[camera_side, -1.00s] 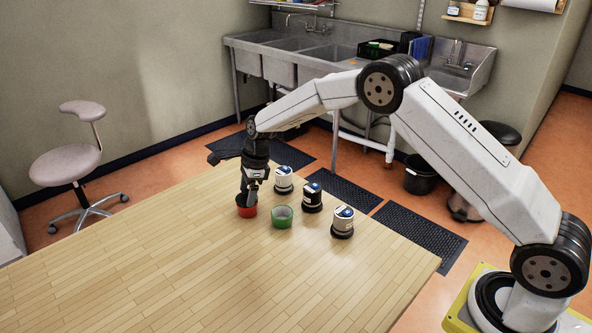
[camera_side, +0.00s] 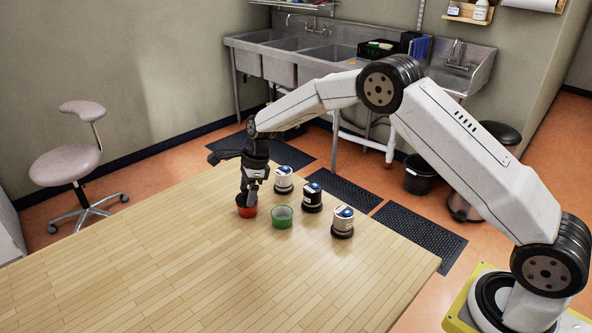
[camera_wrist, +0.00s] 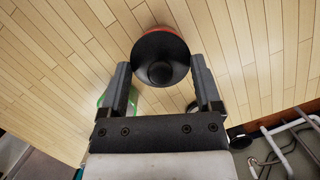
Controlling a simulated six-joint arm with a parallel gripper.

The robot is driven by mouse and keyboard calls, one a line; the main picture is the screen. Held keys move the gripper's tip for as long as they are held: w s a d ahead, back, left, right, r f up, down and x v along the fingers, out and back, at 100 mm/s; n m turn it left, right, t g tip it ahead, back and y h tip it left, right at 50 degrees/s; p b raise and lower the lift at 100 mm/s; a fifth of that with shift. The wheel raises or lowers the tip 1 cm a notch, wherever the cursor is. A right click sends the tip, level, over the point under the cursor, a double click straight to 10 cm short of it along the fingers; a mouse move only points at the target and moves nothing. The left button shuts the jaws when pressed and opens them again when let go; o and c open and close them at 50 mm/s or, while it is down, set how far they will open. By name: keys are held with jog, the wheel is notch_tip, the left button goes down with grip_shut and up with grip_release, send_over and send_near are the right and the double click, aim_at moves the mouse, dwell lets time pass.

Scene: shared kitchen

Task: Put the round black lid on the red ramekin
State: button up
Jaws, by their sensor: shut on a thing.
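The round black lid (camera_wrist: 160,62) sits between the two fingertips of my gripper (camera_wrist: 160,72) in the wrist view, its knob facing the camera. My gripper is shut on it. A strip of the red ramekin (camera_wrist: 158,28) shows past the lid's far edge, so the lid covers most of it from this angle. In the side view my gripper (camera_side: 250,199) points down right over the red ramekin (camera_side: 246,212), which stands on the table. The lid cannot be made out clearly there, and I cannot tell whether it touches the rim.
A green ramekin (camera_side: 281,216) stands close to the right of the red one. A white jar (camera_side: 284,178), a black jar (camera_side: 312,198) and another white jar (camera_side: 343,220) stand beyond it. The wooden table (camera_side: 180,260) is clear in front and to the left.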

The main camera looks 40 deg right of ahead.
jog(key=shift+f, duration=0.5)
jog(key=o, duration=0.9)
jog(key=shift+o, duration=0.2)
jog(key=v, duration=1.1)
dwell(0.7)
jog(key=shift+s, duration=0.1)
dwell(0.3)
jog(key=s+d+f+n+h, duration=0.1)
jog(key=s+n, duration=1)
jog(key=s, duration=0.4)
jog(key=s+d+f+n+t+h, duration=0.1)
jog(key=s+d+f+n, duration=0.1)
jog(key=s+n, duration=0.9)
jog(key=s, duration=0.4)
jog(key=shift+d+f+h, duration=0.2)
jog(key=shift+f+h, duration=0.05)
jog(key=shift+h, duration=0.15)
